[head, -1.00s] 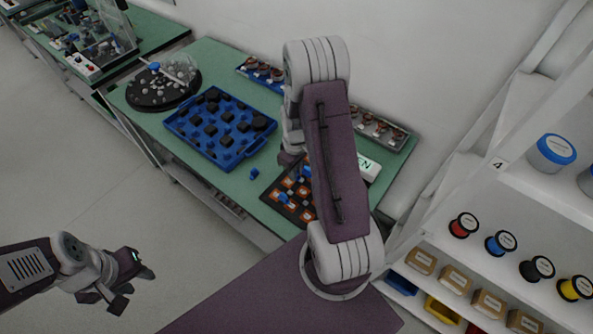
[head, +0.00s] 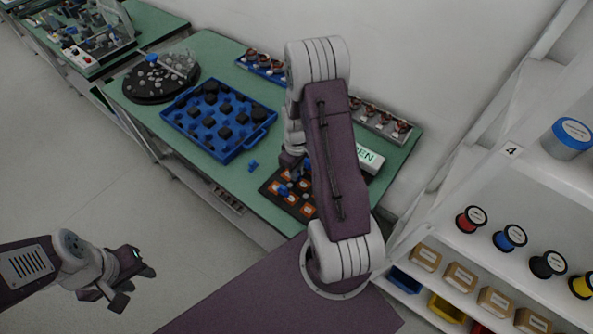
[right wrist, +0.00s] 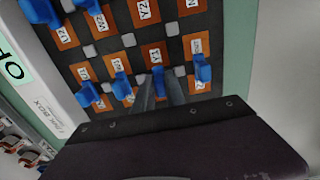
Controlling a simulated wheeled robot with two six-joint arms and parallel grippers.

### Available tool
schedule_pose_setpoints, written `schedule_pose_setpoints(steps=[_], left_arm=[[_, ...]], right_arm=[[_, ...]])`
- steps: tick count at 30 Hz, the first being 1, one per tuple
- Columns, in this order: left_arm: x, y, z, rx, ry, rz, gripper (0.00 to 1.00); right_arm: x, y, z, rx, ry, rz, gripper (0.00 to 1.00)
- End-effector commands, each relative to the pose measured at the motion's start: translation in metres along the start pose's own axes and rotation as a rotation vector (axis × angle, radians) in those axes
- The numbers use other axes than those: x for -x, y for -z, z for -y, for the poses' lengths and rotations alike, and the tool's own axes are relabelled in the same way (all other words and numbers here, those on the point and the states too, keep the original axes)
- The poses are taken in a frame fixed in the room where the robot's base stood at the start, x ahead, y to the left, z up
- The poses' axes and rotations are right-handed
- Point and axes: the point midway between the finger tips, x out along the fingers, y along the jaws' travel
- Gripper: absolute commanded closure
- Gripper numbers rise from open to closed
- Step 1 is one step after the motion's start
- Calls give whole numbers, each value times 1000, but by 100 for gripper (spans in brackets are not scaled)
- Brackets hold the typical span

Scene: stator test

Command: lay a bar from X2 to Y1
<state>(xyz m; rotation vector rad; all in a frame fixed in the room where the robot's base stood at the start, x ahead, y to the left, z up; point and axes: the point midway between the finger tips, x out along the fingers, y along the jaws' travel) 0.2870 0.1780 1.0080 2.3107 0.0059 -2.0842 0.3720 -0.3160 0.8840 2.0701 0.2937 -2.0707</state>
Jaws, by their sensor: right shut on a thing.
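The dark terminal board (head: 268,187) with orange labelled squares lies on the green bench; it fills the upper right wrist view (right wrist: 115,58). One middle square there seems to read Y1 (right wrist: 155,56); I cannot make out X2 surely. Several blue pieces stand on the board, among them one at the left (right wrist: 88,95) and one at the right (right wrist: 203,70). My right gripper (right wrist: 162,92) is shut on a small blue bar (right wrist: 158,78), low over the board. In the head view my arm partly hides it. My left gripper (head: 136,286) is open and empty over the floor.
A blue tray (head: 166,115) of black parts and a round dark tray (head: 135,93) stand to the left. A loose blue piece (head: 253,165) lies on the bench. A white box (head: 370,157) is close behind the board. Shelves with spools (head: 510,237) stand right.

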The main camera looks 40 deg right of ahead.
Motion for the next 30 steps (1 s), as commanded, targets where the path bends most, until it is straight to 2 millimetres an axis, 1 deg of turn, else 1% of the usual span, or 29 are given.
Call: schedule_pose_setpoints(steps=[8,19,26,27,29,30], left_arm=[[-1,0,0,0,0,0,64],[-10,-1,0,0,0,0,64],[-9,-1,0,0,0,0,64],[-9,-1,0,0,0,0,64],[-9,-1,0,0,0,0,64],[-9,-1,0,0,0,0,64]], right_arm=[[-2,0,0,0,0,0,100],[-14,-1,0,0,0,0,100],[-14,-1,0,0,0,0,100],[-14,-1,0,0,0,0,76],[-14,-1,0,0,0,0,60],[-14,-1,0,0,0,0,59]])
